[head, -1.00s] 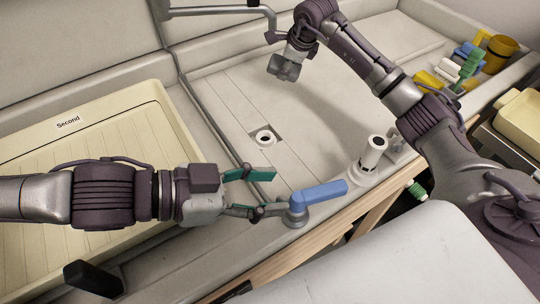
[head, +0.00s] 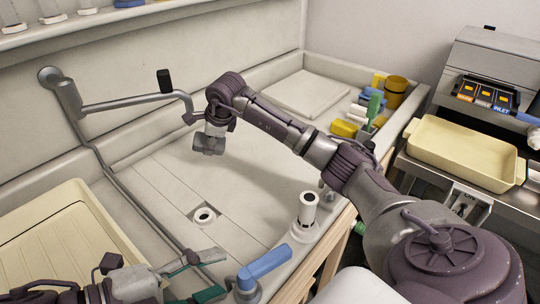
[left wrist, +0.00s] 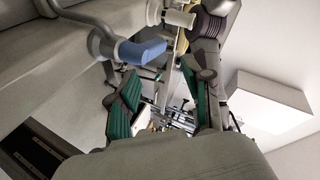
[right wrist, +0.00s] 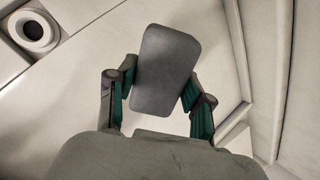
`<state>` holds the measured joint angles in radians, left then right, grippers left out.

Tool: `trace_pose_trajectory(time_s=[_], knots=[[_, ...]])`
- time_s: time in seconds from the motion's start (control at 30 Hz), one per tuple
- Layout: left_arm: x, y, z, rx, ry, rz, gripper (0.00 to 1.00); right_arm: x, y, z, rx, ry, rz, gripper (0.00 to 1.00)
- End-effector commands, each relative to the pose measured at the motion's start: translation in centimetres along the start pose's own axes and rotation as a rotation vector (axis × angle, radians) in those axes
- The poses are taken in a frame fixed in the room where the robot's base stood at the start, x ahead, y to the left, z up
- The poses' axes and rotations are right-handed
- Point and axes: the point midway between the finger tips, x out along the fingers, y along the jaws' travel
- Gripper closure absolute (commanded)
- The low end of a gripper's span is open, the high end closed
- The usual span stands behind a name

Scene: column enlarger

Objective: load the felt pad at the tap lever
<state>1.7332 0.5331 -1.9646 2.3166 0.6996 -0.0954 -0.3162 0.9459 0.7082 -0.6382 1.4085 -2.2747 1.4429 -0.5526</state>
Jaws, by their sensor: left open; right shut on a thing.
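A dark grey pad (right wrist: 166,82), a rounded rectangle, is between the fingers of my right gripper (right wrist: 161,76) in the right wrist view. That gripper is shut on it. In the head view my right gripper (head: 208,143) hangs over the sink floor behind the drain; I cannot tell the pad apart from it there. A blue lever (head: 264,264) sits on a grey round base at the sink's front edge. My left gripper (head: 222,274) is open and empty just left of the lever. The lever also shows in the left wrist view (left wrist: 142,51), above the left finger.
A white standing tube (head: 308,212) is right of the lever. The drain (head: 204,216) lies in the sink floor. A grey pipe with a swing arm (head: 135,102) runs behind. A cream tray (head: 60,245) stands left; yellow and blue items (head: 362,110) stand at the right corner.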

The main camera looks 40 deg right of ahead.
Motion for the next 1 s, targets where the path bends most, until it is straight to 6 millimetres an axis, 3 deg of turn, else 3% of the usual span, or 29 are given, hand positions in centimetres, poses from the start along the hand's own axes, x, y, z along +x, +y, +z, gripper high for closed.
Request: trace_pose_trajectory(time_s=[0.3, 0.5, 0.7, 0.87, 1.0], knots=[[0.0, 0.0, -0.1, 1.085, 0.004, -0.001, 0.50, 0.0, 0.0, 0.0, 0.000, 0.000, 0.000, 0.77], [0.0, 0.1, -0.2, 1.661, 0.008, -0.003, 0.50, 0.0, 0.0, 0.0, 0.000, 0.000, 0.000, 0.77], [0.0, 0.1, -0.2, 1.977, 0.013, -0.005, 0.50, 0.0, 0.0, 0.0, 0.000, 0.000, 0.000, 0.77], [0.7, 0.2, -0.2, 2.047, 0.016, -0.007, 0.50, 0.0, 0.0, 0.0, 0.000, 0.000, 0.000, 0.77], [2.7, 0.2, -0.4, 2.046, 0.019, -0.010, 0.50, 0.0, 0.0, 0.0, 0.000, 0.000, 0.000, 0.77]])
